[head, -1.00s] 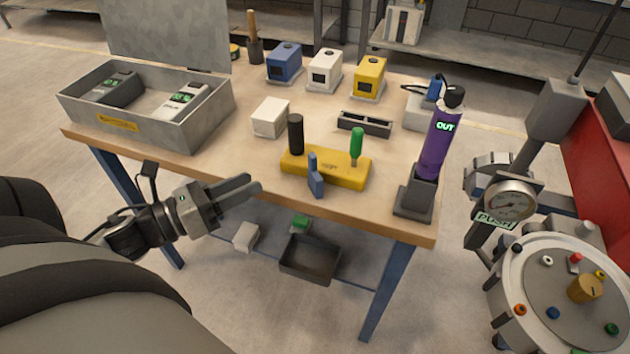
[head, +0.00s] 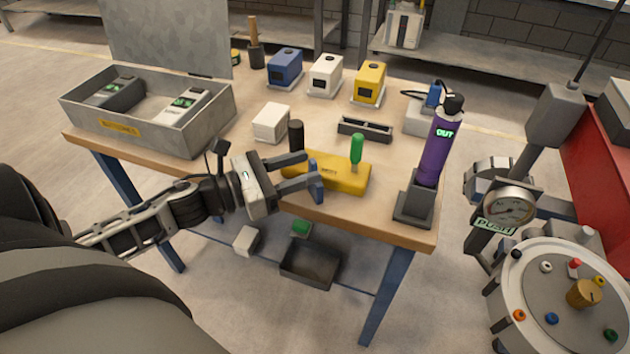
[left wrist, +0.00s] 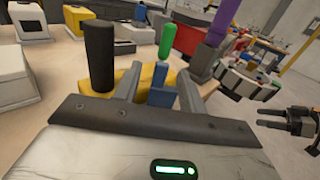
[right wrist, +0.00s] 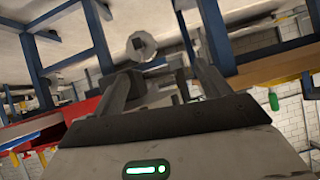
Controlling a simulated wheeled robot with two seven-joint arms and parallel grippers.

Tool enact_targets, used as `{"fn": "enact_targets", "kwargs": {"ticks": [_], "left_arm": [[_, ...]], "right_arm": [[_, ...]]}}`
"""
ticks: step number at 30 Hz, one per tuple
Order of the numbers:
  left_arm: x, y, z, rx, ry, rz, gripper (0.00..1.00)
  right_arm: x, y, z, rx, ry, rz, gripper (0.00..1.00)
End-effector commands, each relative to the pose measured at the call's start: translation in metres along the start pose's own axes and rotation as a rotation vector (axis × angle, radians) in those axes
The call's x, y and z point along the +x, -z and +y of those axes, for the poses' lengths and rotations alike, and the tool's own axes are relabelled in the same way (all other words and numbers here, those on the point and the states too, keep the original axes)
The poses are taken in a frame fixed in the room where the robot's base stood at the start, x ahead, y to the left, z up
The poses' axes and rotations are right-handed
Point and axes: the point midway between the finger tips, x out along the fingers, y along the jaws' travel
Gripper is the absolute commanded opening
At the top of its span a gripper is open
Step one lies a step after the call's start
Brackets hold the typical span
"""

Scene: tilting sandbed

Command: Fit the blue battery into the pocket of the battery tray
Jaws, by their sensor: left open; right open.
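A small upright blue piece with a narrow top, which looks like the blue battery (head: 318,192), stands at the front of a yellow block. It also shows in the left wrist view (left wrist: 161,97). My left gripper (head: 309,168) is open, with its fingers reaching around the blue piece, one on each side; I cannot tell if they touch it. A dark open tray with recesses (head: 365,129), possibly the battery tray, lies behind the yellow block. My right gripper (right wrist: 165,78) is open and empty in the right wrist view, away from the bench top.
The yellow block (head: 345,178) carries a black cylinder (head: 296,135) and a green-handled tool (head: 356,149). A purple cylinder (head: 437,150) stands at the right corner. A grey metal box (head: 180,135) is at the left. Blue, white and yellow units stand behind.

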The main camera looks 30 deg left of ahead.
Motion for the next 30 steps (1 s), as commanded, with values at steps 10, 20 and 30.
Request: {"fn": "enact_targets", "kwargs": {"ticks": [10, 20, 30], "left_arm": [[0.043, -0.003, -0.001, -0.001, 0.001, -0.002, 0.41], [0.046, -0.001, -0.001, -0.001, 0.0, 0.0, 0.27], [0.046, -0.002, -0.001, -0.001, 0.001, -0.001, 0.0]], "right_arm": [[-0.004, 0.005, 0.001, -0.016, -0.005, -0.003, 0.76], [-0.003, 0.003, 0.001, -0.017, -0.005, -0.007, 0.76], [-0.003, 0.003, 0.001, -0.016, -0.004, -0.007, 0.76]]}}
